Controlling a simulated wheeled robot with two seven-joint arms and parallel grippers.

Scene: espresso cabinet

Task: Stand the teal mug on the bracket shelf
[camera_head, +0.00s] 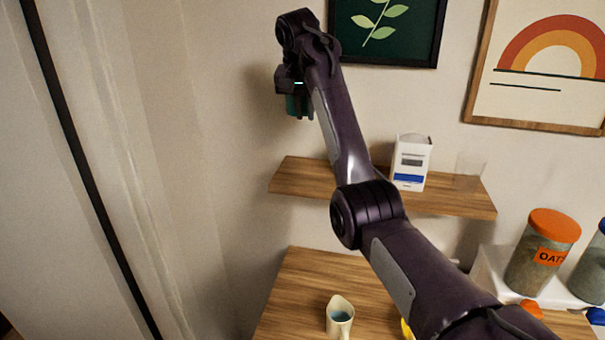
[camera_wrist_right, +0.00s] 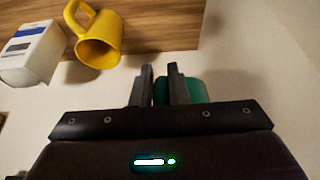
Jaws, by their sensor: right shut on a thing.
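The teal mug (camera_head: 293,104) is held high in front of the wall, above the left end of the wooden bracket shelf (camera_head: 290,177) and clear of it. My right gripper (camera_head: 301,108) is shut on it. In the right wrist view the teal mug (camera_wrist_right: 190,90) shows partly behind the fingers (camera_wrist_right: 160,78); most of it is hidden. The shelf also shows at the top of that view (camera_wrist_right: 170,25). My left gripper is not in view.
On the shelf stand a white carton (camera_head: 411,163), a clear glass (camera_head: 469,169) and a yellow mug (camera_wrist_right: 98,42), which my right arm hides in the head view. The shelf's left end looks clear. Below, a counter (camera_head: 300,290) holds a cream jug (camera_head: 340,318); an orange-lidded jar (camera_head: 541,255) stands right.

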